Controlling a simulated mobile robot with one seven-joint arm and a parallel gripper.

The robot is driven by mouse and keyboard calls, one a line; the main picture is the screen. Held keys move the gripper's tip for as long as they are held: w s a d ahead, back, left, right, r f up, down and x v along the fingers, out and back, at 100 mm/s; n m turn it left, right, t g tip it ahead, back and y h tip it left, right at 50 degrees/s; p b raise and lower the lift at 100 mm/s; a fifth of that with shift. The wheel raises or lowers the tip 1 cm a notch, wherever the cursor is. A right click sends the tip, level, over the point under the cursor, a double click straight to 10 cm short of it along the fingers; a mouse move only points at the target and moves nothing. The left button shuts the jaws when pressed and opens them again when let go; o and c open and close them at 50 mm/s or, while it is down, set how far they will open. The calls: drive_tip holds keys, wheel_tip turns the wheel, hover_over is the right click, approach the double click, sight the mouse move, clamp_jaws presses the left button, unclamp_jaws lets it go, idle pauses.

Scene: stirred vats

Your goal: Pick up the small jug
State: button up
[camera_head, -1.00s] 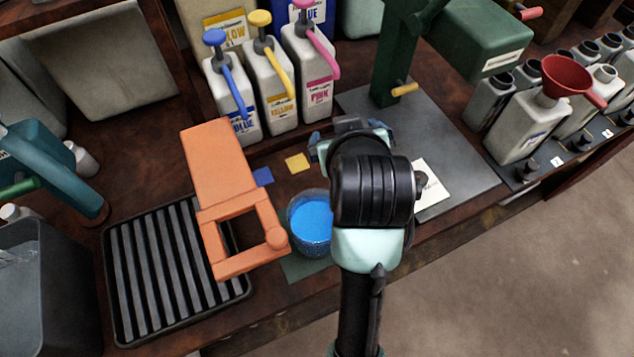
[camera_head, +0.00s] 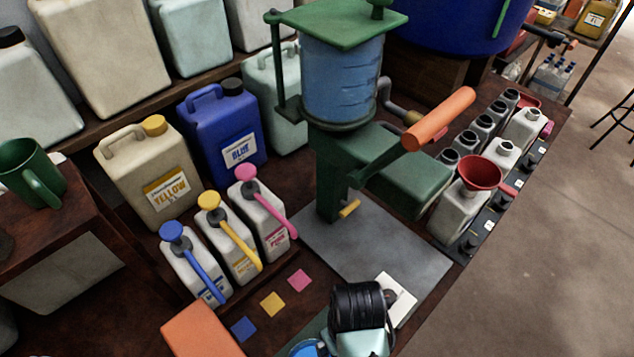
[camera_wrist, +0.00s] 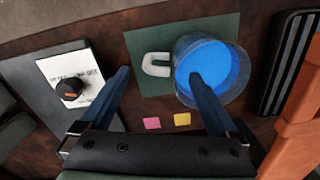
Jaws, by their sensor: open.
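The small jug (camera_wrist: 212,75) is a clear round vessel with blue liquid inside. It stands on a green mat (camera_wrist: 150,42) in the wrist view, its pale handle (camera_wrist: 157,65) facing left. In the head view only part of its blue top (camera_head: 303,349) shows at the bottom edge, beside my wrist. My gripper (camera_wrist: 157,77) is open and empty in the wrist view. The handle appears between the two fingers, and the right fingertip overlaps the jug's blue top. How far the fingers are above it cannot be told.
An orange block (camera_head: 200,330) is near the jug. A white card with a dark knob (camera_wrist: 72,82) lies on a grey plate. Pump bottles (camera_head: 235,250) and a green stand with an orange-handled lever (camera_head: 440,118) are beyond. Pink and yellow squares (camera_wrist: 152,123) lie flat.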

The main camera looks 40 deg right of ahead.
wheel_tip(320, 180, down, 2)
drive_tip(key=shift+f, duration=0.25)
wheel_tip(320, 180, down, 6)
drive_tip(key=shift+s+d+r, duration=0.1)
drive_tip(key=shift+s+r, duration=0.05)
drive_tip(key=shift+r, duration=0.05)
drive_tip(key=shift+r, duration=0.1)
clamp_jaws()
